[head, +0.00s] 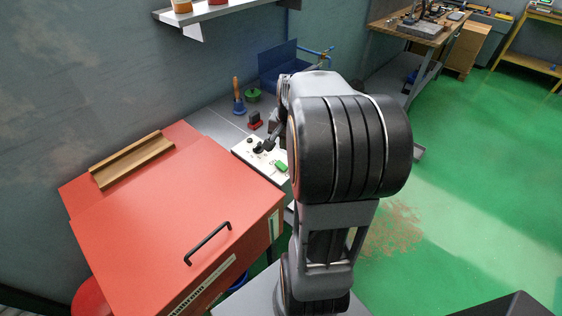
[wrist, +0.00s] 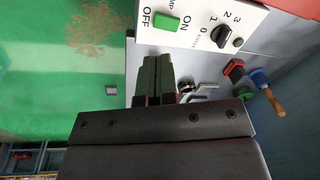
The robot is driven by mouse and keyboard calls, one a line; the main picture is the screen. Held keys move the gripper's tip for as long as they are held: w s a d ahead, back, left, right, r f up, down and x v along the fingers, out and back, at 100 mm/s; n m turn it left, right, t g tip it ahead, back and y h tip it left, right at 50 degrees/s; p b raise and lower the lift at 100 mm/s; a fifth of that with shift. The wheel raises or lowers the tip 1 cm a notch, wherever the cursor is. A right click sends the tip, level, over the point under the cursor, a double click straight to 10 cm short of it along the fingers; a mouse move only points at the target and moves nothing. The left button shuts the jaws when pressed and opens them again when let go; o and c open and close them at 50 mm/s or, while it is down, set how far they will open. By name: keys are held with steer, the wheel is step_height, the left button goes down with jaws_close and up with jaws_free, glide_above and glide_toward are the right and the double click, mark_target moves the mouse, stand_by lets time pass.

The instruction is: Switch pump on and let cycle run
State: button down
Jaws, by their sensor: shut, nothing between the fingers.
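The white control panel (wrist: 190,40) fills the top of the wrist view. It carries a green pump switch (wrist: 166,22) between the OFF and ON marks. Beside it is a black cycle knob (wrist: 222,37) with marks 0 to 3. I cannot tell which way the switch is tipped or exactly where the knob points. My gripper (wrist: 156,58) is shut and empty, its fingertips by the panel's edge near the switch. In the head view the panel (head: 240,152), green switch (head: 281,166) and black knob (head: 258,148) show left of my arm, which hides part of that area.
A large red cabinet (head: 170,225) with a black handle (head: 207,243) stands left of the panel. Behind the panel are a red block (head: 254,120), a wooden-handled blue tool (head: 238,105) and a green tin (head: 253,95). Green floor at right is open.

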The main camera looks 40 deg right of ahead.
mark_target(280, 163)
steer(key=m, duration=0.1)
steer(key=w+d+r+m, duration=0.1)
steer(key=m, duration=0.1)
steer(key=w+d+m, duration=0.1)
steer(key=shift+w+d+r+m, duration=0.1)
steer(key=shift+w+r+m, duration=0.05)
steer(key=shift+r+m, duration=0.15)
steer(key=shift+f, duration=0.1)
steer(key=f, duration=0.4)
steer(key=w+f, duration=0.1)
steer(key=f, duration=0.4)
steer(key=w+f+p, duration=0.1)
steer(key=f, duration=0.3)
steer(key=shift+w+a+f, duration=0.2)
steer(key=shift+a+f, duration=0.05)
steer(key=shift+f, duration=0.05)
